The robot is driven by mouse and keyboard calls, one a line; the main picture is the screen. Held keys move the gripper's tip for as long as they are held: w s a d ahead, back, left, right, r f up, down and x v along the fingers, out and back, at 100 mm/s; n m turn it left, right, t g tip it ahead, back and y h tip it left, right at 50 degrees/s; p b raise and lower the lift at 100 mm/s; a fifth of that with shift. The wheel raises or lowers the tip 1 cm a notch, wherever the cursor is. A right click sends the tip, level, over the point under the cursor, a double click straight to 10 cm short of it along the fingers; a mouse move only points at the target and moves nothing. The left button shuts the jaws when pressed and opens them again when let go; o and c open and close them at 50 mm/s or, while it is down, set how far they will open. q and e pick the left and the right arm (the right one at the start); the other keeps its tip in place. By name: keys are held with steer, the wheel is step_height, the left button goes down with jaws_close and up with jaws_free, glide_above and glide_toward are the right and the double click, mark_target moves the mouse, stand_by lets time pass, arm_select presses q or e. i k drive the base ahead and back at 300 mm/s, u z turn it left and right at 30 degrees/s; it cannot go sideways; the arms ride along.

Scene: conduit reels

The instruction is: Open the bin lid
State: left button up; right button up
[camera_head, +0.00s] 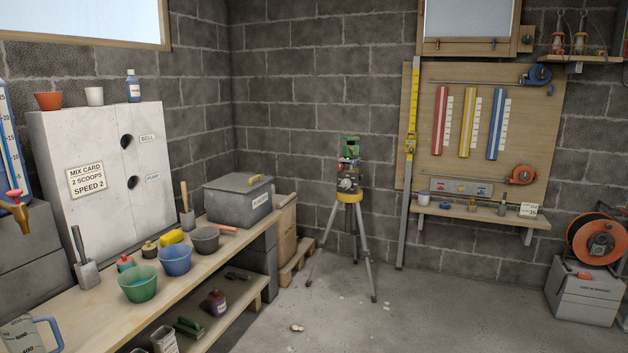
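A grey bin (228,208) stands at the far end of the wooden workbench, near the room's corner. Its flat grey lid (232,182) lies on top and looks closed, with a small raised handle (257,178) on it. A white label (261,200) is on the bin's right-hand face; its text is too small to read surely. The inside of the bin is hidden by the lid. Neither of my grippers is in the picture.
The bench (105,304) holds a green bowl (138,284), a blue bowl (175,261), a grey bowl (205,239) and small bottles before the bin. A tripod (352,225) stands right of it. The concrete floor (430,315) is mostly clear.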

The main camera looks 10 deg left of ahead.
mark_target(234, 183)
steer(key=z, duration=0.25)
steer(key=i, duration=3.4)
steer(key=u, duration=1.8)
steer(key=i, duration=0.8)
steer(key=u, duration=0.7)
